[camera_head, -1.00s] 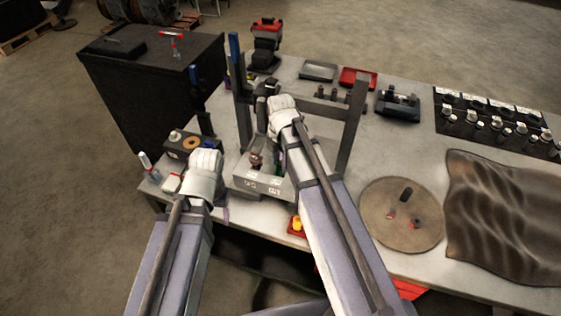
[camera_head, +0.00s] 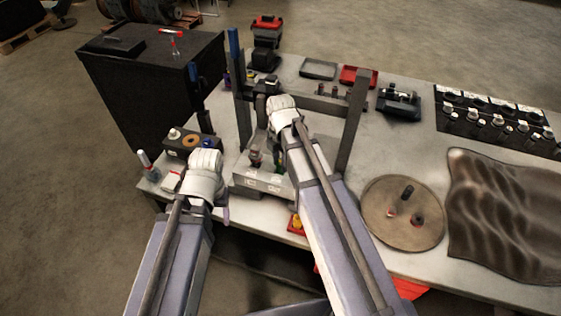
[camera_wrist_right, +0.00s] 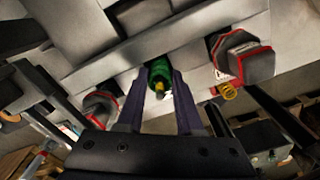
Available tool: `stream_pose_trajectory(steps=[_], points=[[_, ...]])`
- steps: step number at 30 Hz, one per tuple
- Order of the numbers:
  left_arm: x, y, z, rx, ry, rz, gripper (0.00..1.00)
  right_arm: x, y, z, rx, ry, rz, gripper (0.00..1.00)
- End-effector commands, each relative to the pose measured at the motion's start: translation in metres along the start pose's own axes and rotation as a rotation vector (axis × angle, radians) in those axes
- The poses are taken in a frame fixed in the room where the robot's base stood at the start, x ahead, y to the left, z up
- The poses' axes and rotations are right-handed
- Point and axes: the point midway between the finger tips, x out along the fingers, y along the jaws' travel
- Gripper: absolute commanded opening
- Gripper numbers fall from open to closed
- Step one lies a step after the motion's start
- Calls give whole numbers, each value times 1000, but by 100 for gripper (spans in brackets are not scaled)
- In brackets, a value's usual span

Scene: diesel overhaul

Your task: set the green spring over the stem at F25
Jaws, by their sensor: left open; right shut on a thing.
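The green spring (camera_wrist_right: 159,72) is between the fingertips of my right gripper (camera_wrist_right: 163,84) in the right wrist view, and the gripper is shut on it. A small yellow tip (camera_wrist_right: 160,93) shows at its near end. In the head view a bit of green (camera_head: 279,168) shows at the grey block (camera_head: 262,181), beside my right arm. The stem at F25 cannot be made out, and whether the spring is around it cannot be told. My left gripper (camera_head: 225,213) is open, mostly hidden behind its wrist, left of the block.
A dark upright post (camera_head: 354,125) and a blue-topped post (camera_head: 238,85) flank the block. Dark red-edged parts (camera_wrist_right: 243,60) and a yellow coil (camera_wrist_right: 228,91) are close to the right gripper. A round plate (camera_head: 375,222) lies to the right. A black cabinet (camera_head: 150,95) stands left.

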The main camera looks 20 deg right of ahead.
Motion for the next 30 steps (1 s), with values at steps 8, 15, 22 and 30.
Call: stream_pose_trajectory(steps=[8,15,22,30], points=[[0,0,0,0,0,0,65,0,0,0,0,0,0,60],[0,0,0,0,0,0,65,0,0,0,0,0,0,70],[0,0,0,0,0,0,65,0,0,0,0,0,0,93],[0,0,0,3,0,-1,65,0,0,0,0,0,0,95]])
